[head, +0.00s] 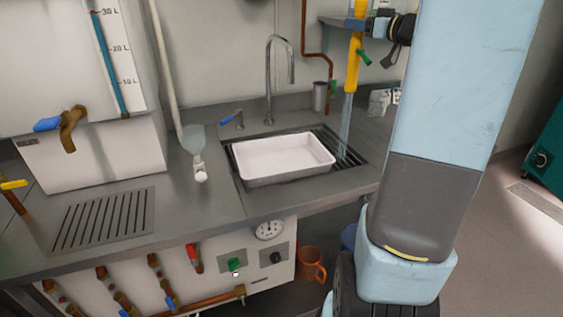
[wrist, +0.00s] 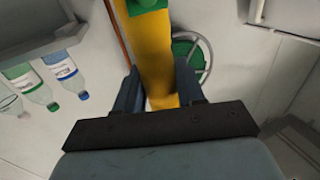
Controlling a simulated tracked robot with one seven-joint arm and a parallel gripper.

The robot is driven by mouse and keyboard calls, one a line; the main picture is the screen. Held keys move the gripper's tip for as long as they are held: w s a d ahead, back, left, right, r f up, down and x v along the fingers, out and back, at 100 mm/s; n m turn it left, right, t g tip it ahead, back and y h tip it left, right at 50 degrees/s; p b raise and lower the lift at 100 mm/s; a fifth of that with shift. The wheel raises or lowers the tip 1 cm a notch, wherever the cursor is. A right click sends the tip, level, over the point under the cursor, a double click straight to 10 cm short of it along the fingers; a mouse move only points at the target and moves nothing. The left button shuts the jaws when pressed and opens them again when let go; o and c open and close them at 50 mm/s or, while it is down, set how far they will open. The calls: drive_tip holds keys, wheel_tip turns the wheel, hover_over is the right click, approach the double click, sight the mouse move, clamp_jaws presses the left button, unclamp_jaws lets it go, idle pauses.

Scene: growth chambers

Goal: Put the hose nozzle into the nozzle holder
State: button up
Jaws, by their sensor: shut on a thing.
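The hose nozzle (head: 353,62) is a yellow tube with a green lever. It hangs roughly upright above the right side of the sink in the head view, and a stream of water runs from its lower end. My gripper (head: 377,27) is shut on the nozzle; in the wrist view its yellow body (wrist: 153,62) lies between the two fingers (wrist: 158,92). A grey metal cup (head: 320,97), which looks like the nozzle holder, sits at the wall behind the sink, left of and lower than the nozzle.
A white tray (head: 283,157) sits in the sink, left of the water stream. A curved tap (head: 269,85) stands behind it. A brown pipe (head: 305,40) runs down the wall near the cup. Bottles (wrist: 60,68) and a green hose reel (wrist: 190,55) show in the wrist view.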

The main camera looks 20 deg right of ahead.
drive_tip(key=w, duration=1.9)
drive_tip(key=shift+a, duration=0.35)
idle(1.8)
